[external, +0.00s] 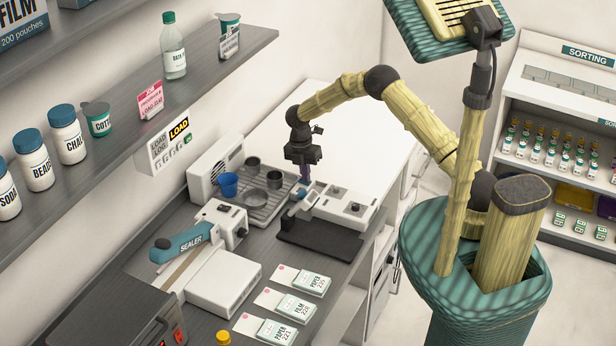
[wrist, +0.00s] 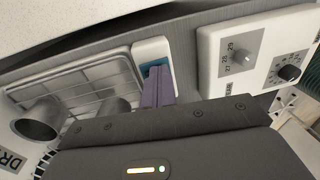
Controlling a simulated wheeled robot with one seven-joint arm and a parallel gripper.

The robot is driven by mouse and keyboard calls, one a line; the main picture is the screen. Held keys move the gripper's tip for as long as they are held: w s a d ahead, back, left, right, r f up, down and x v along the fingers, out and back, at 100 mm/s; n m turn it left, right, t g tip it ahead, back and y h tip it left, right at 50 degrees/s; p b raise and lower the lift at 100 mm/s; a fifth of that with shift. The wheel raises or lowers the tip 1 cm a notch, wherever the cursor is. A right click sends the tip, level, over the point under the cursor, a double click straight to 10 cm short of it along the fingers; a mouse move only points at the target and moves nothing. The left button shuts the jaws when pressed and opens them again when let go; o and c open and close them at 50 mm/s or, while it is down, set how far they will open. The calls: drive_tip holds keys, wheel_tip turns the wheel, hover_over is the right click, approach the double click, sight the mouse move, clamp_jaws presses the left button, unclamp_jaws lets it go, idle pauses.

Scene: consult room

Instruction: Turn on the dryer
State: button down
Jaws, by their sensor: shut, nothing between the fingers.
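The dryer is a white vented box (external: 205,172) with a wire rack (external: 262,207) in front of it, left of my gripper. In the wrist view, part of its "DR" label (wrist: 10,160) shows at the lower left, and the rack (wrist: 85,75) is on the left. A small white switch housing with a blue face (wrist: 150,50) sits at the rack's end; it also shows in the external view (external: 301,194). My gripper (external: 304,181) points down with its purple fingers shut and empty. The fingertips (wrist: 157,72) overlap the blue face; I cannot tell whether they touch it.
A white unit with two dials (wrist: 250,35) stands close on the right. A blue cup (external: 229,185) and metal cups (external: 252,164) stand on the rack. The sealer (external: 185,243) and several paper packets (external: 312,283) are nearer. A shelf (external: 215,75) overhangs the left.

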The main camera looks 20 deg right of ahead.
drive_tip(key=shift+w+a+r, duration=0.1)
drive_tip(key=shift+w+a, duration=0.05)
drive_tip(key=shift+a, duration=0.05)
idle(0.3)
drive_tip(key=r+p, duration=0.3)
drive_tip(key=r, duration=0.1)
drive_tip(key=shift+d+r, duration=0.2)
drive_tip(key=shift+r+b, duration=0.25)
drive_tip(key=shift+b, duration=0.25)
wheel_tip(320, 180, up, 9)
drive_tip(key=s+b, duration=0.1)
drive_tip(key=b, duration=0.1)
drive_tip(key=shift+d+b, duration=0.3)
drive_tip(key=shift+d, duration=0.1)
drive_tip(key=shift+s+d, duration=0.1)
